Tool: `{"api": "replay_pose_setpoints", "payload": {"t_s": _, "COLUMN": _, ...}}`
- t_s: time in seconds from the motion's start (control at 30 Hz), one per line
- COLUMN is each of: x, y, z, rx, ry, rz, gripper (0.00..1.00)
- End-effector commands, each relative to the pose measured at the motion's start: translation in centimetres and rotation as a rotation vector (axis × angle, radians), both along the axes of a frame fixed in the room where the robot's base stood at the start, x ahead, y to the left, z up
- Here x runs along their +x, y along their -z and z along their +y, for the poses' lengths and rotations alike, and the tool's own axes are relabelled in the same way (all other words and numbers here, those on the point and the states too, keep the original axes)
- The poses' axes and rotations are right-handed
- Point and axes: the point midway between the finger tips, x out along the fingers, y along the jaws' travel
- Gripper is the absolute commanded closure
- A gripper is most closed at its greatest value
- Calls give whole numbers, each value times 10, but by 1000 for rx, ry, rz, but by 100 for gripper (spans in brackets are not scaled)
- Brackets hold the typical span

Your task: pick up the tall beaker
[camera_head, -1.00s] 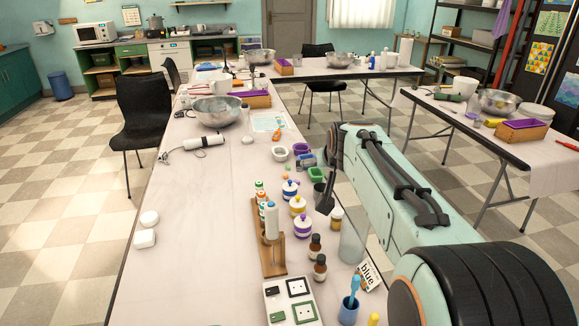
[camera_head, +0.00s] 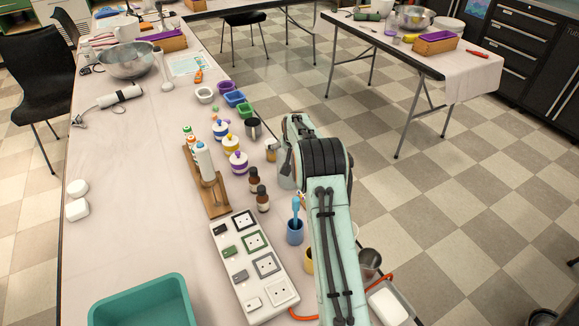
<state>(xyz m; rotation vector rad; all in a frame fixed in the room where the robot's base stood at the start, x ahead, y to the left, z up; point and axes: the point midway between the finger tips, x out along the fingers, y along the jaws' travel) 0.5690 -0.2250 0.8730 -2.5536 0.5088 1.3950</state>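A clear glass beaker (camera_head: 286,178) stands on the near table, right of the brown bottles. I take it for the tall beaker. My arm covers its right side and upper part. My gripper (camera_head: 275,147) is at the far end of the arm, close above and behind the beaker, by a small amber jar (camera_head: 271,156). Only a dark bit of the gripper shows, so I cannot tell whether its fingers are open or touch the beaker.

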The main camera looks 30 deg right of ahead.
Motion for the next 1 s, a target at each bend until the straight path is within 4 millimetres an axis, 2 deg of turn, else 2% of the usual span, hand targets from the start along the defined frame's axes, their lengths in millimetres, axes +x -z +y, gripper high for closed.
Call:
{"api": "replay_pose_setpoints", "payload": {"t_s": 0.2, "x": 1, "y": 1, "z": 0, "rx": 0, "ry": 0, "rz": 0, "gripper": 0}}
{"api": "replay_pose_setpoints", "payload": {"t_s": 0.23, "x": 1, "y": 1, "z": 0, "rx": 0, "ry": 0, "rz": 0, "gripper": 3}}
{"api": "replay_pose_setpoints", "payload": {"t_s": 0.4, "x": 1, "y": 1, "z": 0, "rx": 0, "ry": 0, "rz": 0, "gripper": 54}}
{"api": "replay_pose_setpoints", "payload": {"t_s": 0.77, "x": 1, "y": -2, "z": 0, "rx": -1, "ry": -1, "rz": -2, "gripper": 54}}
{"api": "replay_pose_setpoints", "payload": {"t_s": 0.87, "x": 1, "y": -9, "z": 0, "rx": -1, "ry": -1, "rz": -2, "gripper": 54}}
{"api": "replay_pose_setpoints", "payload": {"t_s": 1.0, "x": 2, "y": -29, "z": 0, "rx": -2, "ry": -1, "rz": -6, "gripper": 54}}
